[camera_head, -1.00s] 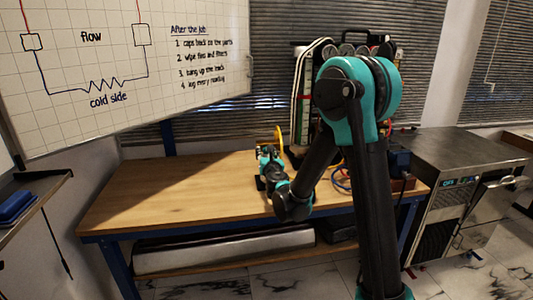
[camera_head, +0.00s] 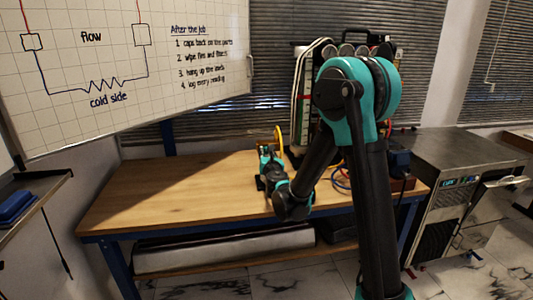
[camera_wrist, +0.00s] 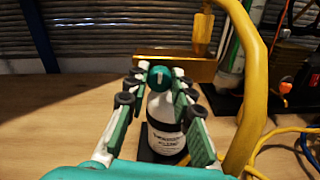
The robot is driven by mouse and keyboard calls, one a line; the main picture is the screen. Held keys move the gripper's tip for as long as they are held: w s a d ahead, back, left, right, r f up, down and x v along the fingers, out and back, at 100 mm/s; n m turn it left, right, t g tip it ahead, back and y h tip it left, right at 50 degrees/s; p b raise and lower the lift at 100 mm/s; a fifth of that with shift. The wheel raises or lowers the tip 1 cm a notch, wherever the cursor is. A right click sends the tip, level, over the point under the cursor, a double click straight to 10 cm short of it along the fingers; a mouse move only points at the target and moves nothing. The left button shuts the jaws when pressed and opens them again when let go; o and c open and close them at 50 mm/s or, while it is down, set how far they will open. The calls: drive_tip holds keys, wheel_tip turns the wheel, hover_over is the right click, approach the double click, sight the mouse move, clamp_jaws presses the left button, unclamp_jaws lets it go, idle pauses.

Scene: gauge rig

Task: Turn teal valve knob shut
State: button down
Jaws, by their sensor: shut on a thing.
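The teal valve knob (camera_wrist: 159,77) is small and round with a pale mark on its face. It sits in front of a brass-coloured bar (camera_wrist: 205,69) in the wrist view. My gripper (camera_wrist: 158,75) has its two fingertips on the left and right sides of the knob and is shut on it. In the head view my gripper (camera_head: 268,158) is over the back of the bench, and the knob cannot be made out there.
A thick yellow curved tube (camera_wrist: 252,85) rises close on the right. Blue and yellow cables (camera_wrist: 285,132) lie on the right. The wooden bench (camera_head: 165,195) is clear on the left.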

drive_tip(key=m, duration=0.8)
drive_tip(key=shift+d+m, duration=0.1)
drive_tip(key=shift+m, duration=0.3)
drive_tip(key=m, duration=0.4)
drive_tip(key=shift+f, duration=0.1)
drive_tip(key=m, duration=0.4)
drive_tip(key=shift+m, duration=0.6)
drive_tip(key=c, duration=1.3)
unclamp_jaws()
